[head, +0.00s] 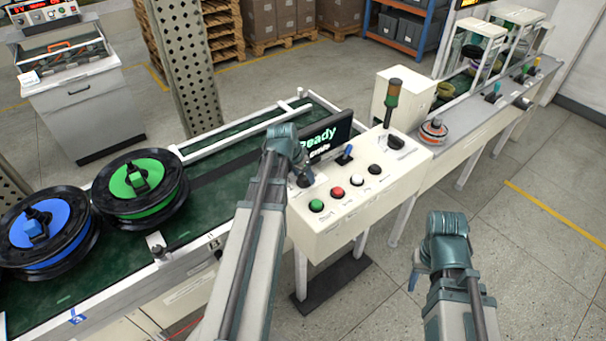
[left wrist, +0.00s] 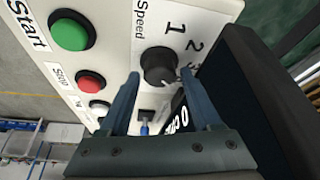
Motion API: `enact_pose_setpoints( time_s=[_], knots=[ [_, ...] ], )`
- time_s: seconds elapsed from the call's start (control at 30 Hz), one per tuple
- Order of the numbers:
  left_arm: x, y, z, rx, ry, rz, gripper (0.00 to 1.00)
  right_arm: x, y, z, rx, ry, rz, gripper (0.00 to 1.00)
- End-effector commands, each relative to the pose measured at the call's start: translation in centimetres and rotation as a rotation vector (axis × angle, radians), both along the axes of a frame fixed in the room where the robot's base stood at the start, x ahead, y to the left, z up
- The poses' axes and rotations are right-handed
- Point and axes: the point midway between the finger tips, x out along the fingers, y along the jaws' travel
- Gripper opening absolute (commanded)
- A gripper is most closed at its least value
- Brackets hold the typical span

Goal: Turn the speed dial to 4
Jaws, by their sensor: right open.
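The speed dial (left wrist: 159,66) is a round black knob on the white control panel (head: 340,205), with "Speed" and the numbers 1, 2 and 3 printed beside it in the left wrist view. A small pale mark shows on its lower right edge; the number it points at is hidden. My left gripper (left wrist: 161,76) is open, with one finger on each side of the dial; I cannot tell whether they touch it. In the head view my left gripper (head: 304,181) hides the dial. My right gripper (head: 417,282) hangs apart from the panel, over the floor, open.
Green (head: 316,205), red (head: 337,193) and white (head: 356,181) buttons and a blue-handled switch (head: 345,155) sit on the panel. A "Ready" screen (head: 333,134) stands close behind the left gripper. Green (head: 140,185) and blue (head: 45,230) spools lie on the conveyor at left.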

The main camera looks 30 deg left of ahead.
Motion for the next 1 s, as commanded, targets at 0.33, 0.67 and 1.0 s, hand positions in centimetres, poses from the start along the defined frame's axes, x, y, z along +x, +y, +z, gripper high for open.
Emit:
enact_pose_setpoints(
  time_s=[0.33,0.67,1.0],
  knots=[
    [0.08,0.11,0.03,0.002,-0.002,0.002,0.79,0.00,0.00,0.01,0.000,0.000,0.000,0.50],
    [0.12,0.17,0.04,0.003,-0.003,0.008,0.79,0.00,0.00,0.02,0.000,0.000,0.000,0.50],
    [0.01,-0.08,0.03,0.003,-0.002,0.235,0.79,0.00,0.00,0.02,0.000,0.000,0.000,0.50]
  ],
)
